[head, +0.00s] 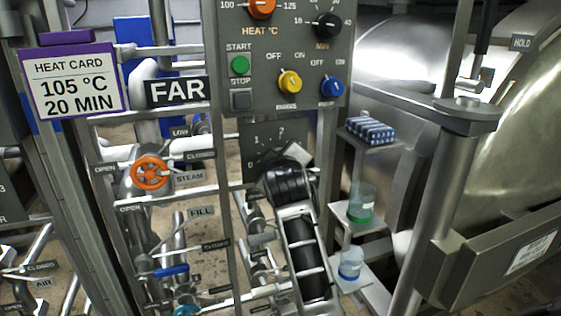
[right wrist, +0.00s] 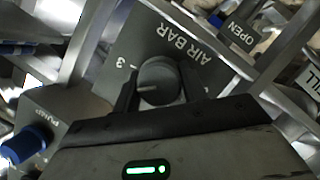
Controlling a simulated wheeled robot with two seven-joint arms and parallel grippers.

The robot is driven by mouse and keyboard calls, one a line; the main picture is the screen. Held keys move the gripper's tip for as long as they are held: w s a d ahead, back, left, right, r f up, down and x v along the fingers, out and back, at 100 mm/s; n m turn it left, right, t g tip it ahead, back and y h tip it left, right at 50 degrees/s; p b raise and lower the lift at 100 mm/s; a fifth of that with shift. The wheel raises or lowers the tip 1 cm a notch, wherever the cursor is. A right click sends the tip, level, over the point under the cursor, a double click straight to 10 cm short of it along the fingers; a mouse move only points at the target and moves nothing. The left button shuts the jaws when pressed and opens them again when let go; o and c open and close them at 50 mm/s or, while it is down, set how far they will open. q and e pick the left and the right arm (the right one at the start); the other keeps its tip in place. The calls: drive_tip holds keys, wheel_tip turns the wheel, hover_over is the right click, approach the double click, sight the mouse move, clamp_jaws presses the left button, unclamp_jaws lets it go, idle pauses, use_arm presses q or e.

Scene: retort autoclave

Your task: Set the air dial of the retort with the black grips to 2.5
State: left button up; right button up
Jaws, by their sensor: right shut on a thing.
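The air dial is a dark round knob (right wrist: 165,72) on a grey plate marked AIR BAR (right wrist: 190,42). The plate also shows in the head view (head: 258,138), with marks 0, 1 and 2 visible. My right gripper (right wrist: 160,84) is shut on the knob, one finger on each side. A pale pointer line on the knob points left in the right wrist view, near the printed 3; its exact reading is hard to tell. In the head view my right arm hides the knob. My left gripper is not in view.
Above is a control panel (head: 240,75) with heat and minute dials, buttons and small knobs. An orange valve wheel (head: 150,173) and pipes stand left. Shelves with a blue striped pack (head: 369,131) and jars (head: 361,205) are to the right, beside a large metal vessel (head: 400,60).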

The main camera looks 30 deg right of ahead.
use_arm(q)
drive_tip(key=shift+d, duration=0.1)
use_arm(e)
drive_tip(key=shift+f, duration=0.1)
drive_tip(key=o, duration=1)
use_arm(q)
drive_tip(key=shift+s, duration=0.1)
use_arm(e)
drive_tip(key=shift+s+a, duration=0.1)
